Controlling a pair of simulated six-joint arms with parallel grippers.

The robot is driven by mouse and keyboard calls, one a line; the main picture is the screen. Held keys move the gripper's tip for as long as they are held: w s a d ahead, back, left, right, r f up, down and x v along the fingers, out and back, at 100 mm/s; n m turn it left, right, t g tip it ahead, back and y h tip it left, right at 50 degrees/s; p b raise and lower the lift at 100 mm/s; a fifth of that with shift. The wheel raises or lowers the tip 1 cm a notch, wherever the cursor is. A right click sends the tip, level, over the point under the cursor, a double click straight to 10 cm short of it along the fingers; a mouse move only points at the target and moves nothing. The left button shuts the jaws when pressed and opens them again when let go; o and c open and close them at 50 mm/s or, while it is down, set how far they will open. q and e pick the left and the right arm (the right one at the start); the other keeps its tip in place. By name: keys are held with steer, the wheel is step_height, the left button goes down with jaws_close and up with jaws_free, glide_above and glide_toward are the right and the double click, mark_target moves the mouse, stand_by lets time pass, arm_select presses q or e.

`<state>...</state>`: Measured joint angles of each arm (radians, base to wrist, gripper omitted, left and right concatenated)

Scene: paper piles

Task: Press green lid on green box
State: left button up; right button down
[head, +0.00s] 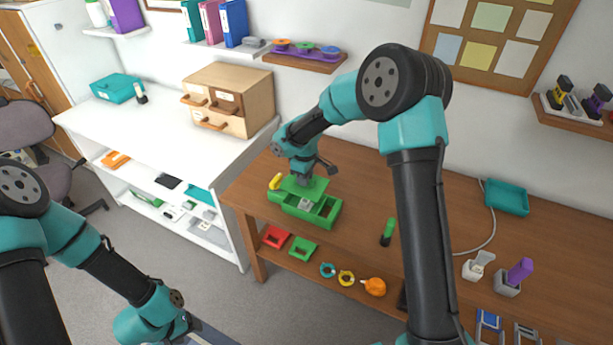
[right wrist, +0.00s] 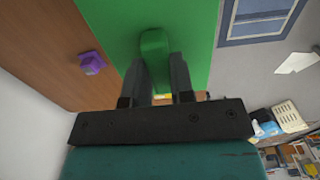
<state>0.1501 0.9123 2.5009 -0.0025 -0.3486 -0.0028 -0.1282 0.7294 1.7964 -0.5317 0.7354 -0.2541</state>
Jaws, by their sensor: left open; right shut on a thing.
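The green box (head: 290,211) stands on the brown desk near its left front corner. Its open compartments show, with a small grey thing in one. The green lid (head: 313,188) is over the back part of the box, offset from it, with the front compartments uncovered. I cannot tell whether lid and box touch. My right gripper (head: 304,179) is shut on the lid's knob; in the right wrist view the fingers (right wrist: 157,70) pinch the knob (right wrist: 155,45) of the lid (right wrist: 185,25). My left gripper (head: 187,326) is low at the bottom left, away from the box, open and empty.
A green-topped marker (head: 388,232) stands to the right on the desk. A white bench (head: 165,125) with a wooden drawer cabinet (head: 228,98) is at the left. The desk between box and marker is clear.

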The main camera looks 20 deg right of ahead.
steer(key=shift+f, duration=0.2)
steer(key=shift+f, duration=2.2)
steer(key=shift+f, duration=1)
steer(key=c, duration=0.9)
jaws_free()
steer(key=shift+o, duration=0.4)
steer(key=o, duration=0.5)
steer(key=shift+r, duration=0.1)
steer(key=shift+r, duration=4.85)
